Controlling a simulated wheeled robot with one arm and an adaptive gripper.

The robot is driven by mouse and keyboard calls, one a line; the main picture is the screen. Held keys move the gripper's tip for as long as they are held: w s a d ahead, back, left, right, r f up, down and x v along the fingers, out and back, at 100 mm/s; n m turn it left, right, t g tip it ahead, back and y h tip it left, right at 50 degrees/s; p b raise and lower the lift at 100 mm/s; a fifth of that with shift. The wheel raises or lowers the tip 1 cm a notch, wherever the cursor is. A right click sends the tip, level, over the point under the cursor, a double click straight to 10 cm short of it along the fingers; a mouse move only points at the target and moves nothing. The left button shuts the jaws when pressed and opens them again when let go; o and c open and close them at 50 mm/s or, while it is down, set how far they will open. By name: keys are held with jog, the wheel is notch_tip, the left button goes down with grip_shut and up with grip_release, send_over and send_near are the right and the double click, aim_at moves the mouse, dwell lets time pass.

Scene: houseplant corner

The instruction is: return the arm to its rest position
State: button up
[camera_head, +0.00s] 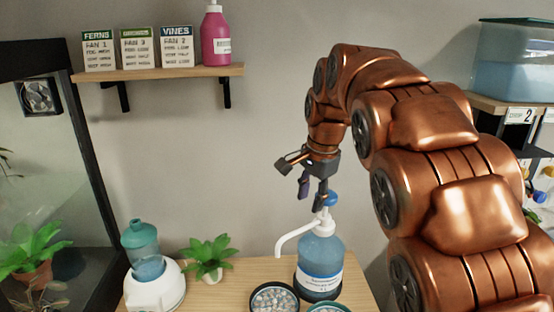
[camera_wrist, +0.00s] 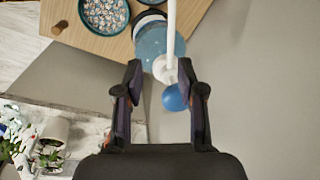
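My arm reaches in from the right of the head view and bends down over the small table. My gripper (camera_head: 312,194) points down just above a blue pump bottle (camera_head: 320,256) with a white spout and a blue knob (camera_head: 330,199). In the wrist view the two fingers of my gripper (camera_wrist: 161,64) are spread apart. The blue knob (camera_wrist: 174,98) and white pump neck show between them, with a gap to the left finger. Whether the right finger touches the knob I cannot tell. Nothing is held.
On the wooden table (camera_head: 220,295) are a white humidifier (camera_head: 155,287) with a teal bottle, a small plant (camera_head: 208,257) and dishes of pebbles (camera_head: 274,299). A wall shelf (camera_head: 160,72) holds cards and a pink bottle (camera_head: 215,38). A water tank (camera_head: 515,72) stands right.

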jog(key=s+d+f+n+g, duration=0.1)
jog(key=s+f+n, duration=0.3)
jog(key=s, duration=0.8)
jog(key=s+d+f+n+g, duration=0.1)
jog(key=s+f+n, duration=0.3)
jog(key=s, duration=0.8)
jog(key=s+d+f+n+g+h, duration=0.1)
jog(key=s+d+f+n, duration=0.2)
jog(key=s+f, duration=0.4)
jog(key=s, duration=0.5)
jog(key=shift+f+n+g, duration=0.3)
jog(key=shift+f+n, duration=0.05)
jog(key=shift+n, duration=0.05)
